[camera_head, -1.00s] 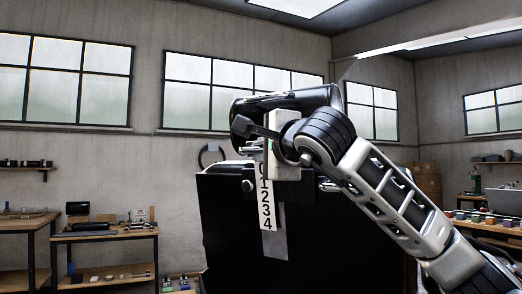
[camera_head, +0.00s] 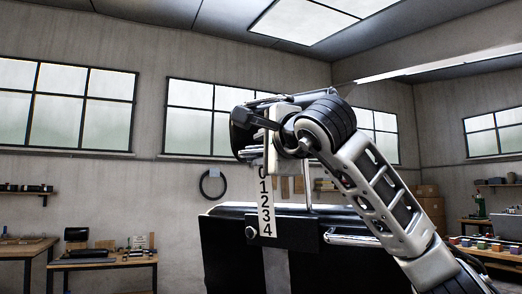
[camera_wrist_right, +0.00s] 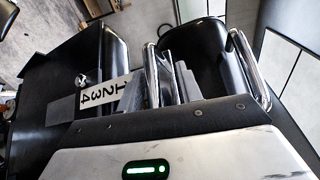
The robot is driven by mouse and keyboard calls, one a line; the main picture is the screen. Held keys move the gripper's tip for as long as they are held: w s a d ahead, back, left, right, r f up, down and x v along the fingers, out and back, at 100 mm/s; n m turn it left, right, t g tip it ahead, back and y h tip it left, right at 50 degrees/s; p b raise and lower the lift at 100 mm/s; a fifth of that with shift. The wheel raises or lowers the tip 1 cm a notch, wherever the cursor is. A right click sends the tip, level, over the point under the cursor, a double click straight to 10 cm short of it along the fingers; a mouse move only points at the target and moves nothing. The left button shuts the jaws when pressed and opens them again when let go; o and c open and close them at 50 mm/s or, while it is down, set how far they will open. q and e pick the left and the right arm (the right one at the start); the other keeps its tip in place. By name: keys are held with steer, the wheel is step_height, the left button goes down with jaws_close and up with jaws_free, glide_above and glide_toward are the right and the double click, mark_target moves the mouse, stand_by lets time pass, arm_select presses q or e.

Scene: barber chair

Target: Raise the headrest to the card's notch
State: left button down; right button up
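The black headrest (camera_head: 242,135) stands above the black chair back (camera_head: 225,245) on a thin chrome post (camera_head: 308,178). A white strip numbered 0 to 4 (camera_head: 266,205) hangs below it. A round knob (camera_head: 251,233) on the back sits about level with the 4. My right gripper (camera_head: 270,140) is at the headrest, its fingers mostly hidden by my wrist. In the wrist view, grey fingers (camera_wrist_right: 178,85) are beside a chrome bar (camera_wrist_right: 152,75) and appear closed on the headrest mount; the headrest (camera_wrist_right: 192,45) shows beyond. I cannot make out the card. My left gripper is out of view.
Workbenches (camera_head: 105,262) stand at the left. A shelf bench (camera_head: 490,250) with small coloured items is at the right. A black ring (camera_head: 212,184) hangs on the back wall. The space above the headrest is free.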

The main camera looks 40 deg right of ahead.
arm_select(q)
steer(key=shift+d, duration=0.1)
arm_select(e)
steer(key=shift+f, duration=0.1)
